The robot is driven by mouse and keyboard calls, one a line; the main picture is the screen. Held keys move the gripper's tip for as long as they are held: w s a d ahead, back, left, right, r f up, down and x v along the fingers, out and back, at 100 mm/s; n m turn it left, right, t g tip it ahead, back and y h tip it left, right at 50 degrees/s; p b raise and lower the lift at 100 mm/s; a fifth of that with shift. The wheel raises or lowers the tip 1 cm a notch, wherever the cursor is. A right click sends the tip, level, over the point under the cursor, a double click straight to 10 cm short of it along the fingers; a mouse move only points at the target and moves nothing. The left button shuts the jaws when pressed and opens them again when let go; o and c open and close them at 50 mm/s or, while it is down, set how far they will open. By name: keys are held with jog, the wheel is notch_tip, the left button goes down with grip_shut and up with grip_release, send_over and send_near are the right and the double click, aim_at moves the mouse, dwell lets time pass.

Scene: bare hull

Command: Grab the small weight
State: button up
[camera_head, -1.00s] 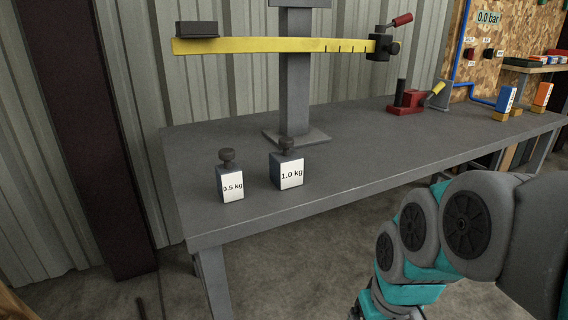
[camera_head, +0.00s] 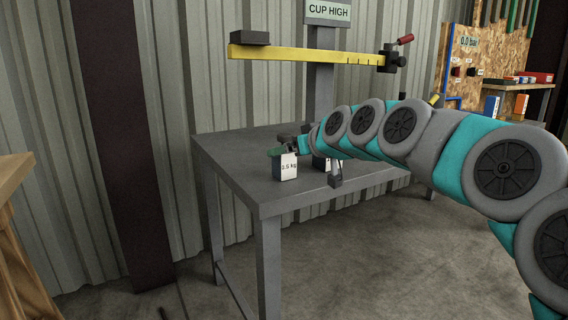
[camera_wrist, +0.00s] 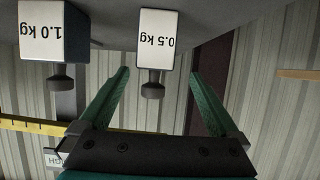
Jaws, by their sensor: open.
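The small weight (camera_head: 285,168), a block with a white label reading 0.5 kg, stands upright near the front left of the grey table. In the wrist view the same 0.5 kg weight (camera_wrist: 158,40) appears upside down, its dark knob pointing toward my gripper (camera_wrist: 158,78). My gripper is open, its two green fingers apart on either side of the knob and short of the block. In the head view my gripper (camera_head: 278,150) is at the top of the weight and partly hides its knob. The larger 1.0 kg weight (camera_wrist: 55,32) stands beside it; my arm mostly covers it in the head view.
The grey table (camera_head: 235,150) holds a post with a yellow beam (camera_head: 300,55) above the weights. A dark column (camera_head: 125,150) and corrugated wall stand behind. A wooden edge (camera_head: 15,175) is at far left. The table's left part is clear.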

jog(key=shift+d+x, duration=0.15)
jog(key=shift+x, duration=1.15)
jog(key=shift+d+x, duration=0.2)
jog(key=shift+x, duration=1.1)
jog(key=shift+w+f, duration=0.1)
jog(key=shift+c, duration=0.3)
grip_shut()
